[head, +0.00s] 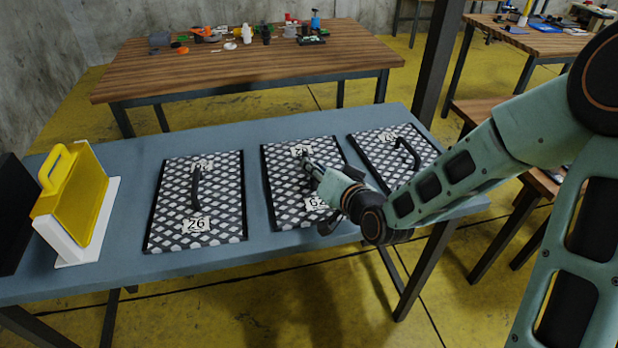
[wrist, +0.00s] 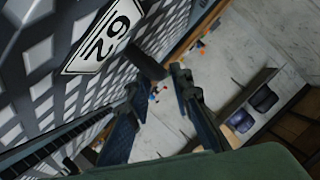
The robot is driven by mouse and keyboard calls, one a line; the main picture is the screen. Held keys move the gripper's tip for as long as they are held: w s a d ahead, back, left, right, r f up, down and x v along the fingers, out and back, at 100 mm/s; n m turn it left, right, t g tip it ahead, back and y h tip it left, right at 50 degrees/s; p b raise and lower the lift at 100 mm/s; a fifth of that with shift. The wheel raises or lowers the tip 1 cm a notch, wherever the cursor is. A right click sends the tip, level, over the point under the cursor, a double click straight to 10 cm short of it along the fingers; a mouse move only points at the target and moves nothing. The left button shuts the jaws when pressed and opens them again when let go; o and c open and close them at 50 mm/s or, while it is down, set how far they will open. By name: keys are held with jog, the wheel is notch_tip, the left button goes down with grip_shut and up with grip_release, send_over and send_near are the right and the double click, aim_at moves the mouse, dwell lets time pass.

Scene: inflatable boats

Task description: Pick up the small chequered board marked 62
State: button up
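The chequered board marked 62 (head: 284,205) lies flat in the middle of the blue-grey table, dark-edged, with white number labels. My gripper (head: 311,170) is over this board and hides part of it, including most of its handle. In the wrist view the board (wrist: 45,80) fills the left side, with its 62 label (wrist: 104,36) near the top. The dark handle (wrist: 146,63) stands out from the board just beyond the fingertips. My gripper (wrist: 158,82) is open, its two dark fingers apart, with nothing seen held between them.
A similar board marked 26 (head: 172,215) lies to the left, and another chequered board (head: 372,152) to the right. A yellow handled piece (head: 78,205) stands in a white holder (head: 105,222) at far left. The blue-grey table (head: 130,240) is bare between boards. A wooden table (head: 240,70) stands behind.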

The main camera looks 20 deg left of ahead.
jog(key=shift+x, duration=1.55)
jog(key=shift+s, duration=0.1)
jog(key=shift+c, duration=0.5)
grip_shut()
jog(key=shift+r, duration=0.15)
